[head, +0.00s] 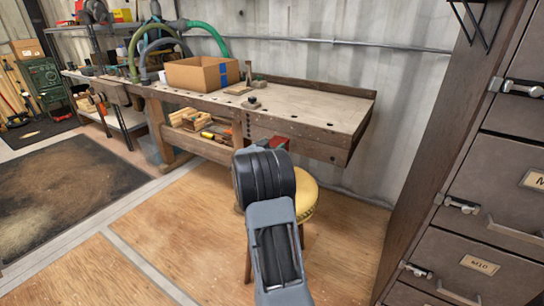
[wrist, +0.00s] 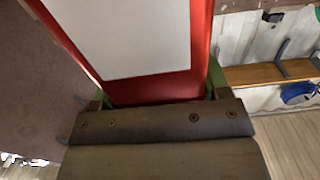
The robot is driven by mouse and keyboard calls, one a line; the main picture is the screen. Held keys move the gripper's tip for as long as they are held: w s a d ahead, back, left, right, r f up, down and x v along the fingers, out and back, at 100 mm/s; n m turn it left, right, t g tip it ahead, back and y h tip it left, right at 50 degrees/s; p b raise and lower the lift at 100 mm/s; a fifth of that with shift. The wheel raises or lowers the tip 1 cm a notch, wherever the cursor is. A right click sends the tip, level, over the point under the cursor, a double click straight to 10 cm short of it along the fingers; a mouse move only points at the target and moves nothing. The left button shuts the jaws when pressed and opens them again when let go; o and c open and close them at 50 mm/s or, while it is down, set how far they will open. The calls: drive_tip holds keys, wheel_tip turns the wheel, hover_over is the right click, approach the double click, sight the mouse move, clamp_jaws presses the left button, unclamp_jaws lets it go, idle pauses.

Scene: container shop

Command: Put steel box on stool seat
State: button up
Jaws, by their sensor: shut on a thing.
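The steel box, red with a white panel, fills the upper middle of the wrist view (wrist: 150,91). My gripper (wrist: 157,95) is shut on it, with a greenish finger at each side. In the head view only a small red part of the box (head: 280,142) shows beyond my dark arm, which hides the gripper. The stool has a round yellow seat (head: 307,196), partly hidden behind my arm. The box appears above and beyond the seat, apart from it. The visible part of the seat is bare.
A wooden workbench (head: 312,100) stands behind the stool, with a cardboard box (head: 200,74) and hoses on top. A tall drawer cabinet (head: 480,190) stands close at the right. The wooden floor (head: 180,235) left of the stool is clear.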

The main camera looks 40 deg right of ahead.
drive_tip(key=shift+w+d+f+b, duration=0.15)
drive_tip(key=shift+f+b, duration=0.4)
drive_tip(key=shift+f, duration=1.25)
